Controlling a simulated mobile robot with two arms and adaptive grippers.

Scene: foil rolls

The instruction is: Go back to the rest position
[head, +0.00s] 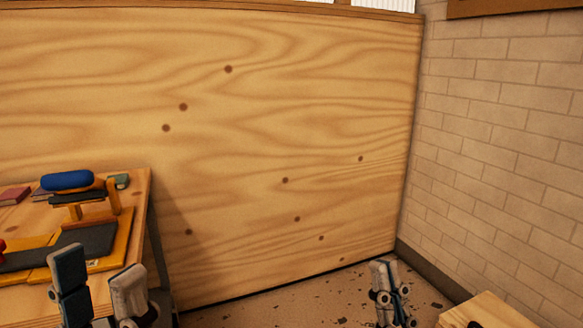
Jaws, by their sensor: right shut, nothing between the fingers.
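My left gripper (98,264) is at the lower left, in front of the table's near right corner area. Its two fingers stand upright and apart, with nothing seen between them. My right gripper (384,264) is at the bottom, right of centre, over the speckled floor. Its fingers are together and hold nothing. The lower parts of both grippers are cut off by the bottom edge.
A wooden table (140,205) at the left bears an orange stand (98,212) with a blue rounded piece (67,181) on top. A plywood wall (290,130) stands behind, a brick wall (500,150) at the right. A wooden block (488,312) is at the bottom right. Floor (290,300) between is clear.

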